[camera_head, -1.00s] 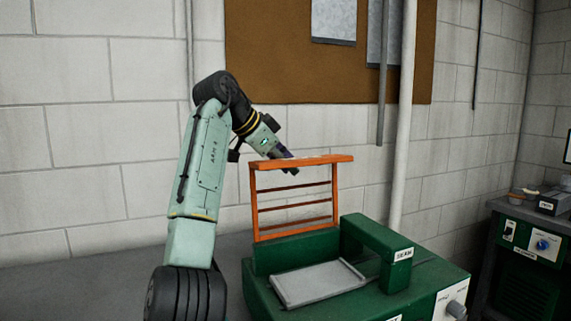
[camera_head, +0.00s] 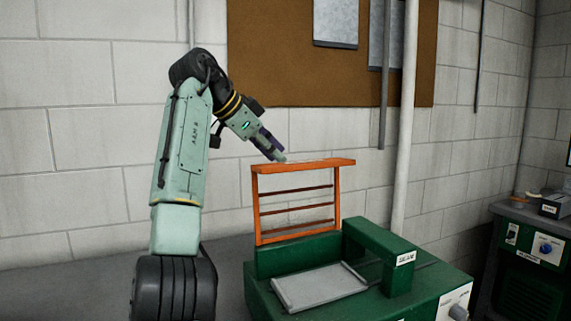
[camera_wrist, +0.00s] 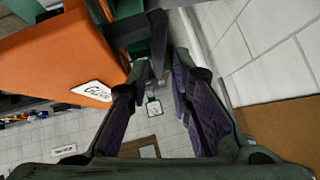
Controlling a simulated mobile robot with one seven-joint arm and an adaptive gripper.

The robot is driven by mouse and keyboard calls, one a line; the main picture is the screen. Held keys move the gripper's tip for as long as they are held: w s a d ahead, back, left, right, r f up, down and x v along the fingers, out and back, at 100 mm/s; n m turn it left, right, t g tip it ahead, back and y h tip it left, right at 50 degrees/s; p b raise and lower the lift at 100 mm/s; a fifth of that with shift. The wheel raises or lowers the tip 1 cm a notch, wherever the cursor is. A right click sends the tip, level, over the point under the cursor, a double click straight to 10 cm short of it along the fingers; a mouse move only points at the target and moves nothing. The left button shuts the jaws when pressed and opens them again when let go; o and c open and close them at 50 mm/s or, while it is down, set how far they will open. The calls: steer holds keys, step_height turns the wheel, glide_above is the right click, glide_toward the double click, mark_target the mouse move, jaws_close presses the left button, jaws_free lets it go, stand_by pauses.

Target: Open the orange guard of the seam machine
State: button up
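The orange guard (camera_head: 300,168) of the green seam machine (camera_head: 262,262) stands upright at the machine's back, a frame with several crossbars. The machine's grey plate (camera_head: 320,285) lies uncovered in front of it. My gripper (camera_head: 278,157) is at the guard's top left, tilted down, with its tips about level with the top bar. In the wrist view the guard (camera_wrist: 60,60) fills the upper left, outside the fingers, with a white label on it. My gripper's purple-padded fingers (camera_wrist: 163,68) are apart with nothing between them. I cannot tell whether a finger touches the guard.
A block wall (camera_head: 90,120) with a brown board (camera_head: 275,60) and a white vertical pipe (camera_head: 405,130) stands behind the machine. A second green machine (camera_head: 535,245) is at the right. The grey bench top (camera_head: 80,285) left of the seam machine looks clear.

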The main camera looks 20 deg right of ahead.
steer(key=v, duration=0.5)
steer(key=shift+s+a+r, duration=0.1)
steer(key=shift+a+r, duration=0.2)
